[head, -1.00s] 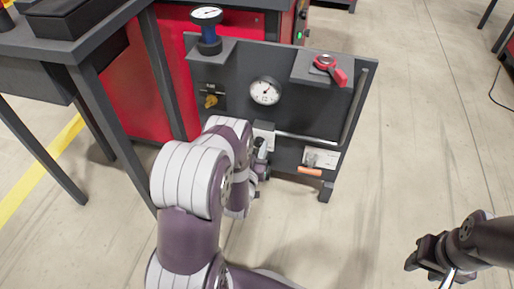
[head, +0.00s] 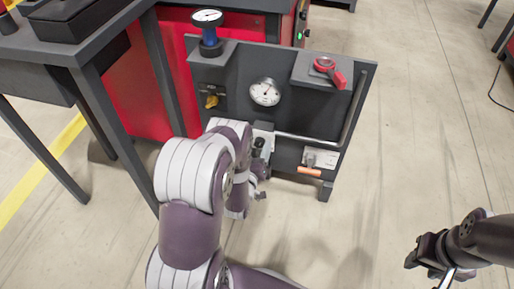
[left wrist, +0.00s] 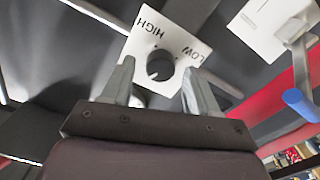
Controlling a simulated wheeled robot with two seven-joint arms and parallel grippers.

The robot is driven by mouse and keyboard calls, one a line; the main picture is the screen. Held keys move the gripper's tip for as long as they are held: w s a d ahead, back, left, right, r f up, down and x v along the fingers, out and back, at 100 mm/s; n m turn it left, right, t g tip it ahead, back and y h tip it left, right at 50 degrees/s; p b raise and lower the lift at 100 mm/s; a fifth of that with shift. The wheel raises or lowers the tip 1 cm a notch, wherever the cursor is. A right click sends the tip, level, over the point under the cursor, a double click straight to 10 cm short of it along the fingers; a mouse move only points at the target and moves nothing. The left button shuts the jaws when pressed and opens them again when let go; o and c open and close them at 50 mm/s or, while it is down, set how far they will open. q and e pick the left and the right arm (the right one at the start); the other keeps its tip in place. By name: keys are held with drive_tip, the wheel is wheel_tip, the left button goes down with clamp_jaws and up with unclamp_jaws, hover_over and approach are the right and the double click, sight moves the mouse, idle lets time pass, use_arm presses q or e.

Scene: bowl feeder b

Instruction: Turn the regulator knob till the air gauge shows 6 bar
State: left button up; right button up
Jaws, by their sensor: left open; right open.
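A round white dial gauge (head: 265,92) sits mid-panel; its reading is too small to tell. A blue-and-black upright fitting (head: 210,40) with a white dial on top stands on the panel's left shelf. A white plate marked HIGH and LOW (left wrist: 190,32) carries a round dark knob (left wrist: 160,66); the plate also shows partly in the head view (head: 265,128), behind my left arm. My left gripper (left wrist: 158,72) is open, its fingers on either side of the knob in the picture; contact cannot be told. My right gripper (head: 428,252) is open and empty, far right over the floor.
A red-handled lever (head: 330,70) sits on the right shelf. A yellow valve (head: 211,101), a white plate with a switch (head: 321,158), an orange handle (head: 309,171) and a long bar (head: 352,105) are on the panel.

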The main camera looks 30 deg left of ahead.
use_arm(q)
drive_tip(key=p+v, duration=0.4)
drive_tip(key=v, duration=0.8)
drive_tip(key=shift+s, duration=0.3)
